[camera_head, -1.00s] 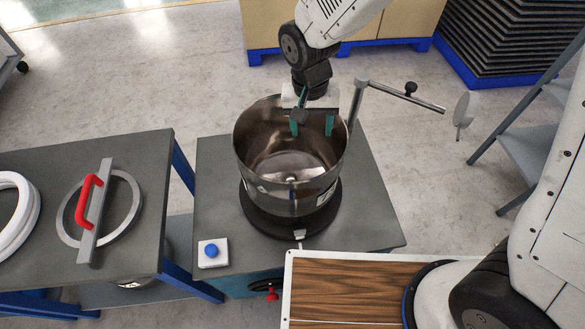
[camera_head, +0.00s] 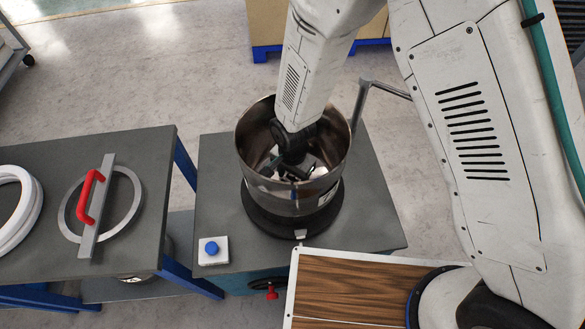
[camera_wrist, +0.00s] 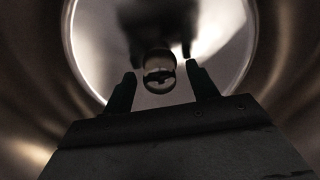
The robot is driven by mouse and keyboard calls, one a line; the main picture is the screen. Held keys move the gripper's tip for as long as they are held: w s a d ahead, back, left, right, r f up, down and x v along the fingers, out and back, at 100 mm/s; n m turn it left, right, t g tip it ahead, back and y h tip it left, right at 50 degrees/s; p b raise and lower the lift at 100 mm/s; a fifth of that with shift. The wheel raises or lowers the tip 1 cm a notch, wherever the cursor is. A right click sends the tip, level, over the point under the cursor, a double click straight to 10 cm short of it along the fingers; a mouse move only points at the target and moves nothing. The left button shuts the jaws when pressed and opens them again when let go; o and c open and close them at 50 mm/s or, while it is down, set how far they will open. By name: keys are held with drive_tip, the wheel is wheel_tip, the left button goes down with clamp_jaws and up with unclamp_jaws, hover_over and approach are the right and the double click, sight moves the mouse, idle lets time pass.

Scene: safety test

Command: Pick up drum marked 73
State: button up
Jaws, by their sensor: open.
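A shiny steel drum (camera_head: 335,160) stands open-topped on a black round base (camera_head: 300,226) on a grey table. A label on its lower side is too small to read, so I cannot confirm the number 73. My gripper (camera_head: 290,172) is down inside the drum, partly hidden by my own arm. In the wrist view, the two open fingers (camera_wrist: 163,90) point at the drum's bright floor (camera_wrist: 225,65). A small round knob (camera_wrist: 159,78) on the floor shows between the fingertips, with a gap on each side.
A white box with a blue button (camera_head: 212,249) sits at the table's front left corner. A bent metal post (camera_head: 362,95) rises close behind the drum's right side. The left table holds a ring with a red handle (camera_head: 88,196) and white rings (camera_head: 30,210).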

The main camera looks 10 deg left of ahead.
drive_tip(key=shift+f, duration=0.5)
clamp_jaws()
drive_tip(key=shift+r, duration=0.1)
